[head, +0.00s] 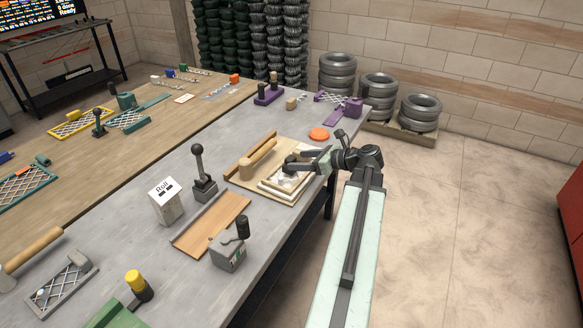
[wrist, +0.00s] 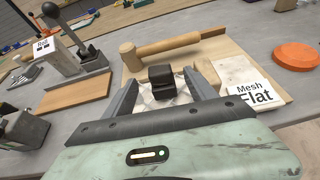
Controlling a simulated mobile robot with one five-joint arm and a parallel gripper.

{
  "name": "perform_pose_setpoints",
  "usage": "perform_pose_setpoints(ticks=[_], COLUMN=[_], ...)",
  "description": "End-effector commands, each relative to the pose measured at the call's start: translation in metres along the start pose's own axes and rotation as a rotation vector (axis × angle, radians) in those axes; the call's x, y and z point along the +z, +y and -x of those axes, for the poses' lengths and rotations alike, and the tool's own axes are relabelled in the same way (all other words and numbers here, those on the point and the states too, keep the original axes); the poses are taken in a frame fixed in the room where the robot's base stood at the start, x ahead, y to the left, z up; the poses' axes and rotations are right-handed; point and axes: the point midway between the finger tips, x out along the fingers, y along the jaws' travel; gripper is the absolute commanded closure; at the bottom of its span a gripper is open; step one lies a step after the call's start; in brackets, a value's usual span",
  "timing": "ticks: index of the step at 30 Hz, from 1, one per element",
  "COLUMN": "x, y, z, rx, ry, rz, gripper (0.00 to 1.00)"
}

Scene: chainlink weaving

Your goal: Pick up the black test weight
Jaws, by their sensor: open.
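The black test weight (wrist: 161,75) is a small dark block in the wrist view. It rests on a pale mesh piece (wrist: 165,97) on a wooden board. My gripper (wrist: 163,86) is open, with one finger on each side of the weight and a gap visible on both sides. In the head view my gripper (head: 292,164) reaches from the right over the board (head: 256,187). The weight is hard to tell from my dark fingers there.
A wooden mallet (wrist: 170,48) lies just behind the weight. A "Mesh Flat" card (wrist: 247,88) is to the right. An orange disc (head: 319,134) lies beyond the board. A lever tool (head: 203,175) and a "Roll" box (head: 166,199) stand left. A wooden plate (head: 211,222) lies nearer.

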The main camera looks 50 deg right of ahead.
Motion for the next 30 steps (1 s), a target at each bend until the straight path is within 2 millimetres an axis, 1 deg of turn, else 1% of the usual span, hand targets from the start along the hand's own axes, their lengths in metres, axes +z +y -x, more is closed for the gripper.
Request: perform_pose_setpoints(ticks=[5, 7, 9, 15, 16, 17, 18, 20, 21, 22, 23, 30], x=[-0.008, -0.007, -0.006, -0.004, -0.004, -0.004, -0.004, -0.004, -0.004, -0.004, -0.004, -0.003], y=[-0.001, -0.001, -0.001, -0.001, -0.001, -0.001, -0.001, -0.001, -0.001, -0.001, -0.001, -0.002], z=[-0.028, -0.041, -0.048, -0.049, -0.048, -0.048, -0.048, -0.048, -0.048, -0.048, -0.048, -0.048], rx=[0.002, 0.003, 0.001, -0.001, -0.001, -0.001, -0.001, -0.001, -0.001, -0.001, -0.001, -0.001], ry=[0.0, 0.0, 0.0, 0.0, 0.0, 0.0, 0.0, 0.0, 0.0, 0.0, 0.0, -0.001], rz=[0.001, 0.0, 0.0, -0.001, -0.001, -0.001, -0.001, -0.001, -0.001, -0.001, -0.001, -0.001], gripper=[0.35, 0.35, 0.35, 0.35, 0.4, 0.48, 0.6, 0.76, 0.87, 0.96, 1.0, 1.0])
